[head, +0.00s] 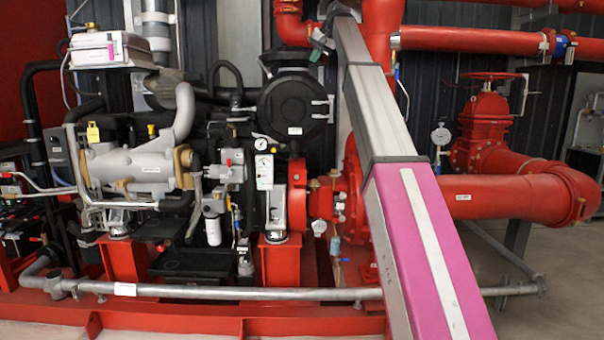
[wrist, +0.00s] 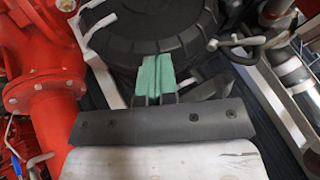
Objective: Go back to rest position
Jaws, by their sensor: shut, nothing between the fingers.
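My gripper (wrist: 153,75) shows in the wrist view as two green fingers pressed together, with nothing between them. It is in front of the round black ribbed housing (wrist: 150,25) of the engine. In the head view my pink and grey arm rises from the bottom centre to the top. The gripper end (head: 318,50) is small there, at the upper left of the arm and near the top of the round black housing (head: 293,105). The head view is too coarse to show the fingers clearly.
The grey engine (head: 135,165) stands on a red frame (head: 200,322) at left. A large red pipe (head: 510,198) and a valve with a handwheel (head: 487,120) are at right. Red pipe (wrist: 45,105) is close left of the gripper. Open floor (head: 560,285) shows at lower right.

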